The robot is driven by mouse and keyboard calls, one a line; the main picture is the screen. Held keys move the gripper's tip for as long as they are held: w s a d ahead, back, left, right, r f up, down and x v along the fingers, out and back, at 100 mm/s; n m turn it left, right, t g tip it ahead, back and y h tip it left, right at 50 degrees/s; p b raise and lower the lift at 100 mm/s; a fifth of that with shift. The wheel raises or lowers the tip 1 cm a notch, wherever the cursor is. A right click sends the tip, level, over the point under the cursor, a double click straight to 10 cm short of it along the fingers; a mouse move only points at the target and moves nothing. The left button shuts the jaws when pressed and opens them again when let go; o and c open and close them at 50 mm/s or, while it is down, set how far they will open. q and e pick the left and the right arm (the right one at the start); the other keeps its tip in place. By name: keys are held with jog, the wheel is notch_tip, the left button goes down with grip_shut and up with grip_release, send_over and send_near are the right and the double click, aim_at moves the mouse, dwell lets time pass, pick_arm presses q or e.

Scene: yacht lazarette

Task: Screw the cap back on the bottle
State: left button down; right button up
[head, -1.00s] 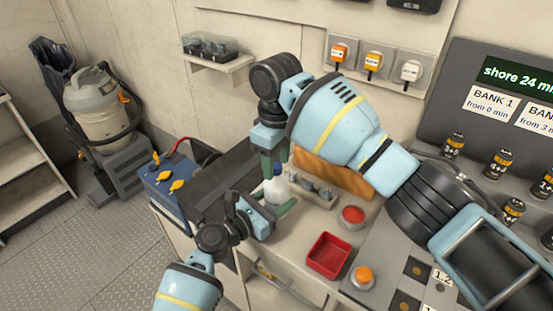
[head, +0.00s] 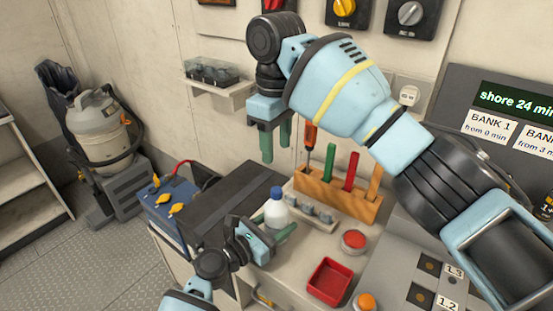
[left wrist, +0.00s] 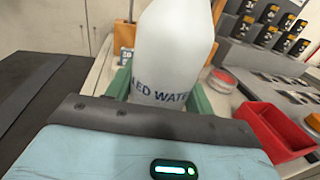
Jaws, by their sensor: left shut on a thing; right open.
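The white bottle (head: 277,213) stands upright on the counter, with its blue cap (head: 277,192) sitting on its neck. I cannot tell how tight the cap is. My left gripper (head: 278,232) is shut on the bottle's lower body. In the left wrist view the bottle (left wrist: 172,55) stands between the green fingers, with part of a printed label showing and its top out of the picture. My right gripper (head: 276,143) is open and empty, pointing down, above the cap and clear of it.
A wooden rack (head: 335,196) with several tools stands behind and to the right of the bottle. Small grey parts (head: 312,211) sit beside the bottle. A dark box (head: 232,203) is on the left.

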jog(key=shift+r, duration=0.55)
pick_arm(q)
jog(key=shift+c, duration=2.4)
grip_release()
jog(key=shift+v, duration=3.95)
pick_arm(e)
jog(key=shift+s+r, duration=0.1)
jog(key=shift+r, duration=0.45)
